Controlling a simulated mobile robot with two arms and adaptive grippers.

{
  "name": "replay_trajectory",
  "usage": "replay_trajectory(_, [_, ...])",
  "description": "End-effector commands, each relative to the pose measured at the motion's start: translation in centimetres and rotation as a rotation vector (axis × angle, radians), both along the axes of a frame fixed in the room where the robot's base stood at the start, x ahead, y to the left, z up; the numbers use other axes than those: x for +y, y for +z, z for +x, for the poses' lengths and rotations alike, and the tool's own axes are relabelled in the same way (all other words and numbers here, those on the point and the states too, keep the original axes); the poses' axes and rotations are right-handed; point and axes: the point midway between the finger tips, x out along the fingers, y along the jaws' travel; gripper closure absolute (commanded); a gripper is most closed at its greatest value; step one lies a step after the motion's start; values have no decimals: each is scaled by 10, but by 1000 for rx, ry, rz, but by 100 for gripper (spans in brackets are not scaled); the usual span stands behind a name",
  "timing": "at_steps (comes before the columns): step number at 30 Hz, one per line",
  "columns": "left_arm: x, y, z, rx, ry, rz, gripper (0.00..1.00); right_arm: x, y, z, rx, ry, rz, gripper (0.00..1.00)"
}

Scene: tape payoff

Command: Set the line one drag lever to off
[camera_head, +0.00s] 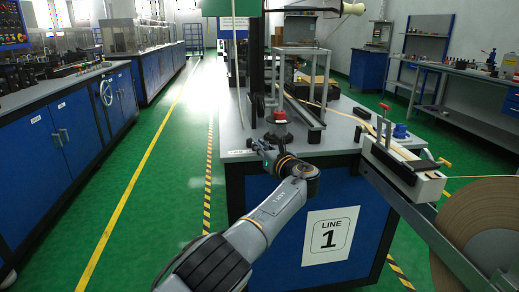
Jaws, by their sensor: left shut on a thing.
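My left arm comes up from the bottom of the picture, and its gripper (258,145) is at the front left corner of the line one bench (236,155). The gripper is shut on a small part beside a red-capped post (279,127). The fingers and wrist hide most of that part, so I cannot tell its setting or confirm that it is the drag lever. My right gripper is not in view.
A "LINE 1" sign (330,236) is on the blue bench front. A large tape reel (485,230) and its metal arm (425,225) stand at the right. A blue knob (400,131) sits on the bench. The green aisle (160,180) at left is clear.

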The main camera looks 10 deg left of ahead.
Motion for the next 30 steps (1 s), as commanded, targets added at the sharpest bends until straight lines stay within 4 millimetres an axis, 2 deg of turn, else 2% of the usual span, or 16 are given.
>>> replay_trajectory(1, [-7, -10, -3, 16, -5, -8, 100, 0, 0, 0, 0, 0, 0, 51])
replay_trajectory(11, [-7, -10, -3, 16, -4, -9, 100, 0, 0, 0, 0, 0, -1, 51])
replay_trajectory(12, [-7, -10, -3, 16, -5, -10, 80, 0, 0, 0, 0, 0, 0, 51])
replay_trajectory(14, [-7, -9, -3, 14, -5, -9, 69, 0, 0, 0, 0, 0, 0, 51])
replay_trajectory(23, [-4, -5, -2, 8, -4, -5, 69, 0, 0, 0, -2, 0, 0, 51])
replay_trajectory(30, [-10, -5, -8, 6, -5, -5, 69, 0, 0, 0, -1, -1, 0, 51])
